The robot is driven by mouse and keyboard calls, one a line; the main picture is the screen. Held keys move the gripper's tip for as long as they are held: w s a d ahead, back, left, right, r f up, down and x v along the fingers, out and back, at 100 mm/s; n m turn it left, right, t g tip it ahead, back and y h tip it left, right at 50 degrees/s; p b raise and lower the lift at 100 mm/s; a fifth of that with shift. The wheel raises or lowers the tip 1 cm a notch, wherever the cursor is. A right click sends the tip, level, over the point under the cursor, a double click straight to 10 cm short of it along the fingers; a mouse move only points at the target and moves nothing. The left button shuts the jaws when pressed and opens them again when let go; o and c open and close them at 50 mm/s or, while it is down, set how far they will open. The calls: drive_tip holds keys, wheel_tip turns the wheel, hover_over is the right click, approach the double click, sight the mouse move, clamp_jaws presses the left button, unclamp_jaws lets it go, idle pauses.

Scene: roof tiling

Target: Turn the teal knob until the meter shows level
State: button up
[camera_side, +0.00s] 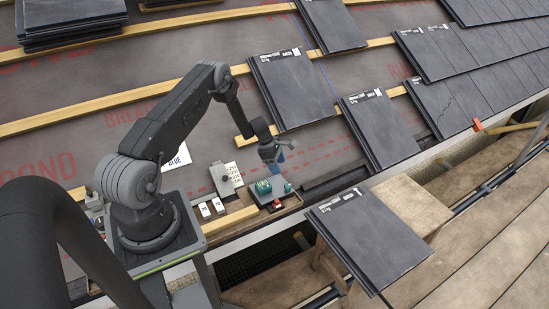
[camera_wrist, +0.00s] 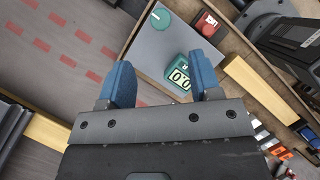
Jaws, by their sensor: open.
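The teal knob (camera_wrist: 161,18) is a round dial at the top of the wrist view, on a grey plate (camera_wrist: 150,50). In the side view the knob (camera_side: 288,187) is at the right of that plate. The teal meter (camera_wrist: 178,74) has a white display that appears to read 0.0; the side view shows it as a small teal box (camera_side: 263,187). My gripper (camera_wrist: 161,68) is open and empty, with blue fingers apart. The knob lies beyond the fingertips, and the meter appears nearer the right finger. In the side view my gripper (camera_side: 275,155) hangs above the plate.
A red switch (camera_wrist: 207,24) is beside the knob in the wrist view. A wooden batten (camera_wrist: 262,88) lies farther right. In the side view a grey block with a dark knob (camera_side: 226,178) and white labels stands left of the plate. Dark tiles (camera_side: 369,237) lie at right.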

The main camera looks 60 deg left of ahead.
drive_tip(key=v, duration=0.3)
drive_tip(key=shift+s+r, duration=0.1)
drive_tip(key=shift+r, duration=0.1)
drive_tip(key=w+d+r+m, duration=0.1)
drive_tip(key=d+r+m, duration=0.4)
drive_tip(key=r, duration=0.6)
drive_tip(key=w+d+r+m, duration=0.2)
drive_tip(key=d+r+m, duration=0.2)
drive_tip(key=d+r, duration=0.5)
drive_tip(key=s+d+r+m+y, duration=0.1)
drive_tip(key=s+d+r+m, duration=0.3)
drive_tip(key=r, duration=0.3)
drive_tip(key=s+d+r+m+y, duration=0.1)
drive_tip(key=s+d+r+m, duration=0.3)
drive_tip(key=r, duration=0.4)
drive_tip(key=s+d+r+m, duration=0.1)
drive_tip(key=s+d+m, duration=0.2)
drive_tip(key=s, duration=0.3)
drive_tip(key=s+d+r+m+t, duration=0.1)
drive_tip(key=s+d+r+m, duration=0.1)
drive_tip(key=s, duration=0.5)
drive_tip(key=s+d+r+m+t+y, duration=0.1)
drive_tip(key=s+d+r+m, duration=0.1)
drive_tip(key=s+d+m, duration=0.2)
drive_tip(key=shift+s+d+m, duration=0.4)
drive_tip(key=shift+s+m, duration=0.1)
drive_tip(key=shift+s, duration=0.7)
